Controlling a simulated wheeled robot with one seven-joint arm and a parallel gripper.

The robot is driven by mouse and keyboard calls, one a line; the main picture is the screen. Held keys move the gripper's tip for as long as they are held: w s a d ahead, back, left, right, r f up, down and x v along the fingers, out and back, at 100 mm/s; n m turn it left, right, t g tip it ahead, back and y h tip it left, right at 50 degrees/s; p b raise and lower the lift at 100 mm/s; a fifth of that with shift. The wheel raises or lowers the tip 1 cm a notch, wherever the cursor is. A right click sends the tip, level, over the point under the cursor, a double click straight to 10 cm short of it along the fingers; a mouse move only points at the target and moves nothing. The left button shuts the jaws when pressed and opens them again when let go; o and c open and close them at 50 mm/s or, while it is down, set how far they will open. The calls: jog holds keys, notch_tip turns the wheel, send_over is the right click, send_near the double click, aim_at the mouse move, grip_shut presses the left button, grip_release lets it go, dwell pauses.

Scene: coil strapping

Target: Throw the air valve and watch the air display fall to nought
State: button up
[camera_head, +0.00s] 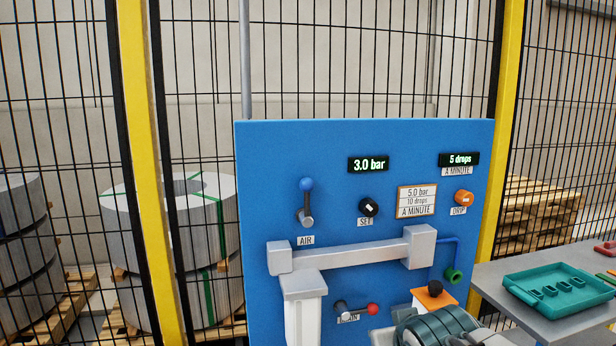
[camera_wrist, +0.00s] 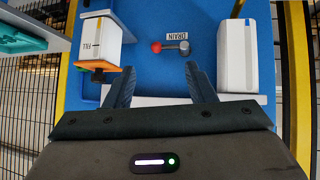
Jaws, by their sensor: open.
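The air valve is a lever with a blue ball knob (camera_head: 306,185) on the blue panel, above the AIR label (camera_head: 306,240). Its handle stands upright, knob at the top. The air display (camera_head: 368,164) right of it reads 3.0 bar. My gripper (camera_wrist: 162,88) shows in the wrist view with its two dark fingers spread apart and nothing between them. The panel and the drain lever (camera_wrist: 172,46) lie beyond the fingers. The air valve does not show in the wrist view, and my fingers cannot be made out in the head view.
The panel also bears a SET knob (camera_head: 368,207), an orange DRP knob (camera_head: 464,197) and a 5 drops display (camera_head: 459,159). A grey bar (camera_head: 350,252) juts below the valve. The red-knobbed drain lever (camera_head: 357,310) sits lower. A table with a green tray (camera_head: 530,303) stands right.

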jog(key=w+a+r+n+t+y+p, duration=0.1)
jog(key=w+a+r+t+y, duration=0.15)
jog(key=r, duration=0.35)
jog(key=w+a+r+n+t+y+p, duration=0.1)
jog(key=w+r+n+t, duration=0.15)
jog(key=r, duration=0.45)
jog(key=n+t+y+p, duration=0.2)
jog(key=y, duration=0.2)
send_near(310, 188)
jog(key=p+x, duration=0.2)
jog(key=x, duration=0.8)
jog(key=shift+r, duration=0.1)
grip_shut()
